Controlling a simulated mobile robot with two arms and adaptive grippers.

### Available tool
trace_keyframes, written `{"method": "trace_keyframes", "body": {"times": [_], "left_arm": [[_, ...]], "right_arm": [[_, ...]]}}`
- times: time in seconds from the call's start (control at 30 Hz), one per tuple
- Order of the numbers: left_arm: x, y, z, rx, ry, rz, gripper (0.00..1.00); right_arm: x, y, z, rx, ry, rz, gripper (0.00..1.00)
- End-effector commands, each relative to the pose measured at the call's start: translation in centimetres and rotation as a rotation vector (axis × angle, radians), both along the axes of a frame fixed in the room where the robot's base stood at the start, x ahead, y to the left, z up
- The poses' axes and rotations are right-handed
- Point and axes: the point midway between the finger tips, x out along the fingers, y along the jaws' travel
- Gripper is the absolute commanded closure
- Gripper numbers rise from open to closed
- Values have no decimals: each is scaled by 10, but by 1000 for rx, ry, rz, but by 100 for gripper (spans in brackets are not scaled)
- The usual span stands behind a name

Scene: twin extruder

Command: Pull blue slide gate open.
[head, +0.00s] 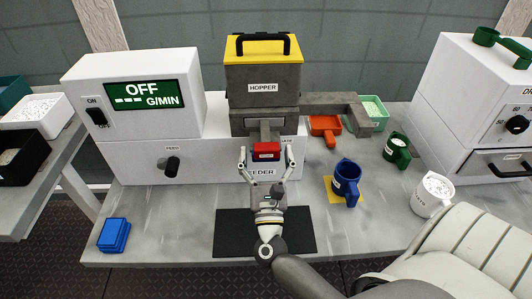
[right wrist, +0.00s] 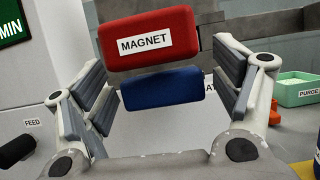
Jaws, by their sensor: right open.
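In the right wrist view a blue bar (right wrist: 162,88), which looks like the slide gate, sits just below a red block labelled MAGNET (right wrist: 148,38). The red block also shows in the head view (head: 266,151), on the front of the machine under the grey hopper (head: 262,88); the blue bar is hard to make out there. My right gripper (head: 266,160) is open, its fingers spread to the left and right of the red block and blue bar. Clear gaps show between both fingers and the blue bar. My left gripper is not in view.
A feed knob (head: 172,166) sticks out on the left. An orange scoop (head: 325,127), a blue mug (head: 346,183), a green mug (head: 397,150) and a white cup (head: 432,195) stand on the right. A black mat (head: 230,240) lies under my arm. A blue block (head: 114,235) lies front left.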

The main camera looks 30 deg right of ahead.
Motion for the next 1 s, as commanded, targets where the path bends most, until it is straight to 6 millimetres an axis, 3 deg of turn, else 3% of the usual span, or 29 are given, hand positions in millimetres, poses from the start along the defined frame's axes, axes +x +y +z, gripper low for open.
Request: {"method": "trace_keyframes", "body": {"times": [0.53,1.0], "left_arm": [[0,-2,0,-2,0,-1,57],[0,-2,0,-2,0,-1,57]], "right_arm": [[-80,49,-39,0,2,2,16],[-91,56,-44,0,0,1,16]]}}
